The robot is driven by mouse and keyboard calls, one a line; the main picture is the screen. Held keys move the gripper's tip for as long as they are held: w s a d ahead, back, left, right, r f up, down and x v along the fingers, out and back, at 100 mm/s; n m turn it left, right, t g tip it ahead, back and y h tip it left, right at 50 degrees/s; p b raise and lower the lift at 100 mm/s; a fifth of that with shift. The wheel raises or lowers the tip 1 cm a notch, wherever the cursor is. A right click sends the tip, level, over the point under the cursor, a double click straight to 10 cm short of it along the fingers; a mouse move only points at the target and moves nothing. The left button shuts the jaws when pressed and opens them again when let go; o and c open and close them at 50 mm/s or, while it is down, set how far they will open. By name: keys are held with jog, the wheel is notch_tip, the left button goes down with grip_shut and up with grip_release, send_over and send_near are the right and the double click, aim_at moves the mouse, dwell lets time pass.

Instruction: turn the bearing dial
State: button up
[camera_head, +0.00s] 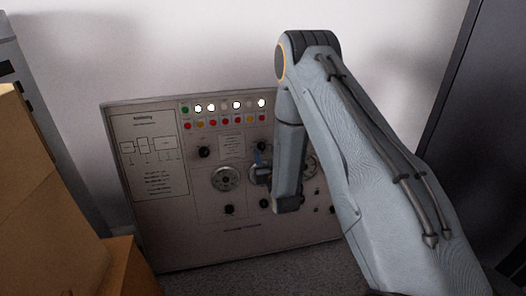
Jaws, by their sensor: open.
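An upright grey control panel (182,238) leans near the wall, with round dials on its face. One dial (226,178) shows fully at the left of the middle row. Another dial (311,166) shows partly to the right of my forearm. I cannot read which one is the bearing dial. My gripper (261,168) is in front of the panel's middle, largely hidden by my own arm. Only a small dark and blue part shows left of the forearm. It is open; whether it touches a dial is not clear.
Several coloured lamps and buttons (211,122) line the panel's top. Black knobs (204,152) sit above and below the dials. Cardboard boxes (48,205) stand at the left, and a dark cabinet (480,130) at the right. Grey floor shows below the panel.

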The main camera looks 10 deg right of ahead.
aim_at(263, 147)
jog(key=shift+w, duration=1.7)
jog(key=c, duration=1)
jog(key=shift+c, duration=0.2)
jog(key=shift+m, duration=0.3)
jog(key=m, duration=0.2)
jog(key=m+h+p, duration=0.1)
jog(key=m, duration=0.2)
jog(key=shift+h, duration=0.3)
jog(key=shift+m+g+h+p, duration=0.4)
jog(key=shift+m+p, duration=0.2)
jog(key=shift+m, duration=1.6)
